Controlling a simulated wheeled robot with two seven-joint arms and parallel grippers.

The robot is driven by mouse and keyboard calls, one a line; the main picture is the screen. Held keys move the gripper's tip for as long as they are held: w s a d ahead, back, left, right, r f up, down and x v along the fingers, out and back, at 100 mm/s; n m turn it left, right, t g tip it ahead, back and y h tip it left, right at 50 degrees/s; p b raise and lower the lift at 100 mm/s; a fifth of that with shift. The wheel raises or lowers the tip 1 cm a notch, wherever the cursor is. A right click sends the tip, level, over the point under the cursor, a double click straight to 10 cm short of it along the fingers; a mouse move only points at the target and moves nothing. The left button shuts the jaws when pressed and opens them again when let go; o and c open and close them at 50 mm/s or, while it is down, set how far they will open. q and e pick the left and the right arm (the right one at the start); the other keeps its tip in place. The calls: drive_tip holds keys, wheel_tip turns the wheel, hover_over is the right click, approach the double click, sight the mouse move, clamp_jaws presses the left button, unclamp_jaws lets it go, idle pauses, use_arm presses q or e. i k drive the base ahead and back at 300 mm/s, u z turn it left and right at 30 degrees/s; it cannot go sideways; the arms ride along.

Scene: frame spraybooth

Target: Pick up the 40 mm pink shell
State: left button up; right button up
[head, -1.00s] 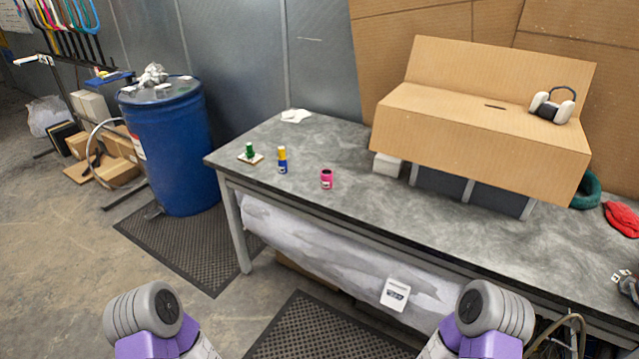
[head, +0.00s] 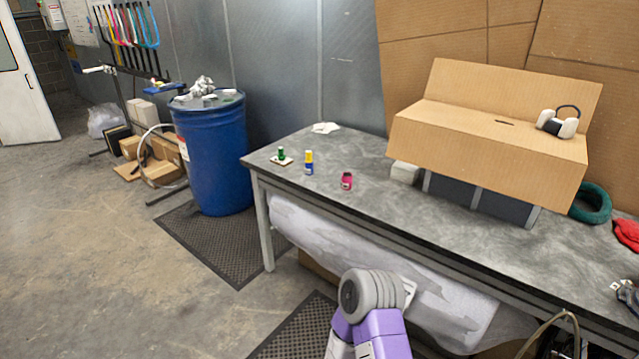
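The pink shell (head: 347,181) is a small pink cylinder with a dark open top and a pale mark on its side. It stands upright on the grey table (head: 400,225) near the front edge, left of the cardboard booth. Neither gripper is in the head view. Only a grey and purple link of one of my arms shows at the bottom middle, well short of the shell.
A yellow and blue cylinder (head: 309,162) and a green piece on a pale card (head: 282,157) stand left of the shell. The cardboard booth (head: 490,150) fills the table's back right. A blue drum (head: 215,160) stands left of the table. The tabletop around the shell is clear.

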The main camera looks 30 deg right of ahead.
sight(346, 178)
drive_tip(key=u, duration=0.4)
drive_tip(key=i, duration=1.65)
drive_tip(key=z, duration=0.75)
drive_tip(key=i, duration=1.05)
drive_tip(key=z, duration=1.1)
